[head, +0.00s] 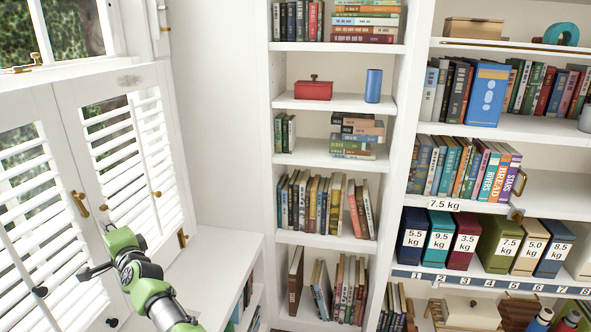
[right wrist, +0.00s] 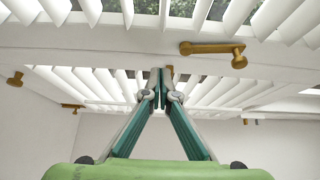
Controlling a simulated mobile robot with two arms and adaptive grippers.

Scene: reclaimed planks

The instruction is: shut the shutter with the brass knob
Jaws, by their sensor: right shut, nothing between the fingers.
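The window has white louvred shutters: a left panel (head: 40,150) and a right panel (head: 108,185). The slats of both are tilted open, with greenery showing between them. A small brass knob (head: 156,193) shows on the right panel. My right gripper (head: 90,271) is in front of the lower shutters in the head view. In the right wrist view its fingers (right wrist: 160,82) are together and empty, pointing at the slats. A small brass piece (right wrist: 169,70) shows just behind the fingertips, partly hidden; I cannot tell whether they touch it. My left gripper is out of view.
A brass handle (head: 80,204) projects from the stile between the panels, and it also shows in the right wrist view (right wrist: 212,48). A dark knob (head: 40,292) is on the left panel. A white ledge (head: 215,265) and full bookshelves (head: 400,120) stand to the right.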

